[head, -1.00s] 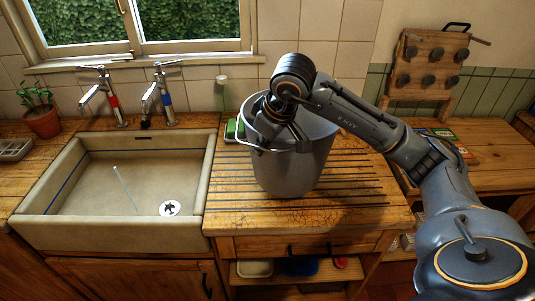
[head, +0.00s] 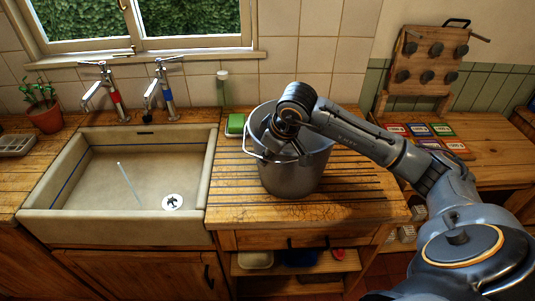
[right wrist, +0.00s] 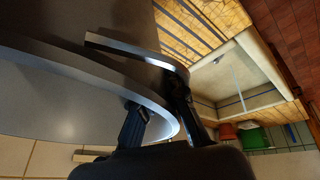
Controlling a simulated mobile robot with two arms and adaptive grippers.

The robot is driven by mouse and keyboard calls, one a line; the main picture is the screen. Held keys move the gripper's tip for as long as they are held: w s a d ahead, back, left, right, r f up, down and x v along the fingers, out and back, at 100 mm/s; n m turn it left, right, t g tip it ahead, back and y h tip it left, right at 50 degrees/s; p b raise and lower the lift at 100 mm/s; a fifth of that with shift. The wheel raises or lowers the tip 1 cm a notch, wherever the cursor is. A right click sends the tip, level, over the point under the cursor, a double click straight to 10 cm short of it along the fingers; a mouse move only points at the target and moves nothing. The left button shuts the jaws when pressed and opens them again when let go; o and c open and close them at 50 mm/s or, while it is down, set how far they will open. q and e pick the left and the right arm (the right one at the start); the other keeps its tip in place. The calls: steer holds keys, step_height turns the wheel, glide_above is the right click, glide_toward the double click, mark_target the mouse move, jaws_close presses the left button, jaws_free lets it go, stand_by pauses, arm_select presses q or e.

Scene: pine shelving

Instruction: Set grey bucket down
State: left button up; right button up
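The grey bucket (head: 290,178) is upright over the slatted wooden draining board (head: 235,200), right of the sink. Its base appears to meet the slats, but I cannot tell for certain whether it bears on them. My right gripper (head: 283,140) is at the bucket's near-left rim. In the right wrist view, its two fingers (right wrist: 155,108) lie on either side of the bucket's rim (right wrist: 95,75), close to the flat metal handle (right wrist: 135,48). The exact finger contact is partly hidden. My left gripper is not in view.
The sink (head: 120,180) is left of the board, with two taps (head: 163,95) behind. Coloured cards (head: 425,133) lie on the right-hand bench. The board's front strip is clear.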

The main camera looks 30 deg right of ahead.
steer(key=shift+o, duration=0.7)
steer(key=shift+r, duration=0.25)
steer(key=b+v, duration=0.2)
steer(key=v, duration=0.9)
steer(key=shift+s+r+b, duration=0.15)
steer(key=shift+r+b, duration=0.15)
